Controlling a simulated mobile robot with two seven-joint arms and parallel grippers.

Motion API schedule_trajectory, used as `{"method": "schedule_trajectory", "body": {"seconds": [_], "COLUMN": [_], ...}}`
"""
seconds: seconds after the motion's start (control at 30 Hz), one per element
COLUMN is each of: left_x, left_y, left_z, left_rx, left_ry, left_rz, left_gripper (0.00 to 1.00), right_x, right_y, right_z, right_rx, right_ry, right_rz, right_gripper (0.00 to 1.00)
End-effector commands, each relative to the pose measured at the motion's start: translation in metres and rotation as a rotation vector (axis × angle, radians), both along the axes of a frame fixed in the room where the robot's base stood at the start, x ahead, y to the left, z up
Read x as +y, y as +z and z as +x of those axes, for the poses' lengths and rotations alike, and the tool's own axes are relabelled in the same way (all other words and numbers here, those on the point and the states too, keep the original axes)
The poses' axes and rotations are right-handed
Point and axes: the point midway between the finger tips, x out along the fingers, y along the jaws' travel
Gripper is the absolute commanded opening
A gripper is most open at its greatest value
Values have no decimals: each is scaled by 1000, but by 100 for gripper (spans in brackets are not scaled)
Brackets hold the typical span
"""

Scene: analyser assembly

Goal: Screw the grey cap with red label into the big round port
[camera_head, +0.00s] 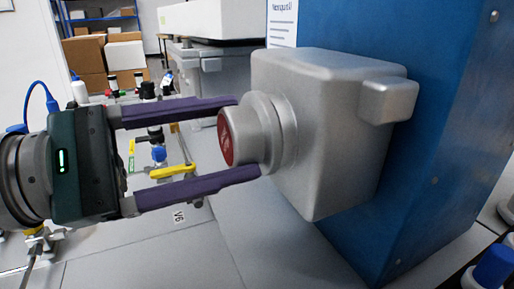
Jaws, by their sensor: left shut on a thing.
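The grey cap with the red label (240,133) is at the front of the grey metal housing (330,130). It lines up with the round port collar (283,130) on the housing's left face; I cannot tell how deep it sits. The red label faces left, toward my gripper. My left gripper (248,136) comes in from the left, its two long purple fingers above and below the cap, shut on it. The port opening is hidden behind the cap. My right gripper is not in view.
The housing is mounted on a blue cabinet (440,120). A yellow-handled valve (172,172) and other fittings stand on the grey surface behind the fingers. A blue-capped item (493,266) is at the lower right. Cardboard boxes (84,55) sit on a shelf at the back left.

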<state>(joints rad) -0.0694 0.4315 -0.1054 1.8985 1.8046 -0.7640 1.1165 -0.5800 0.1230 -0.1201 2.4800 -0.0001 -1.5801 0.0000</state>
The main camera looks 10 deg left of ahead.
Motion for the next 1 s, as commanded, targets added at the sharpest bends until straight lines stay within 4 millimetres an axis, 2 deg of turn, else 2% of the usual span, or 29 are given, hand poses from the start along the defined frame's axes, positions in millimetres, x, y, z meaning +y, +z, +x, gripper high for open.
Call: {"method": "schedule_trajectory", "body": {"seconds": [0.03,0.6,0.97,1.0], "left_x": [1,1,1,1], "left_y": [-6,-6,-2,-2], "left_z": [0,1,1,1], "left_rx": [-51,-582,-644,-644], "left_ry": [3,4,4,4], "left_rz": [38,400,443,442], "left_gripper": [0,0,0,70], "right_x": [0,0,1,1], "right_y": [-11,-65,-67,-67], "right_z": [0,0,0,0], "right_rx": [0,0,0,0], "right_ry": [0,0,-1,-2], "right_rz": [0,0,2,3], "right_gripper": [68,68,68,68]}}
